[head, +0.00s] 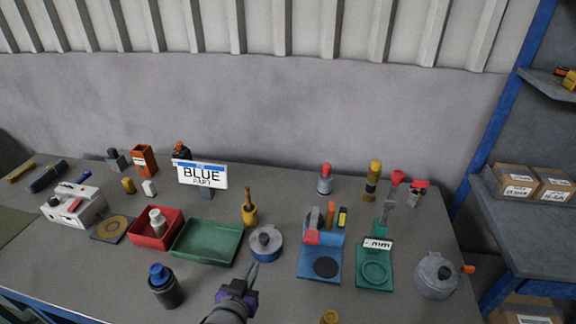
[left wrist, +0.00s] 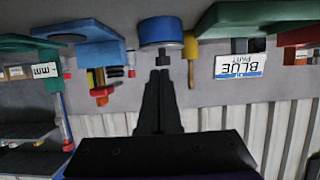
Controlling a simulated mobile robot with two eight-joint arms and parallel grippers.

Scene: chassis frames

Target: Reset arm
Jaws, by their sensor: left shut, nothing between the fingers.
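My left gripper (head: 255,266) comes in from the bottom of the head view, its two thin fingers closed together with nothing between them. It is close in front of a round blue container (head: 266,242) with a grey top. In the left wrist view, which is upside down, the shut fingers (left wrist: 161,75) point toward the same blue container (left wrist: 160,32). A small gap seems to lie between them, but I cannot tell how wide. My right gripper is not in view.
A green tray (head: 207,242) and a red bin (head: 155,229) stand left of the gripper. A blue fixture (head: 320,262), a teal fixture (head: 374,268) and a grey pot (head: 437,277) stand right. A dark blue-capped bottle (head: 165,285) is near the front edge.

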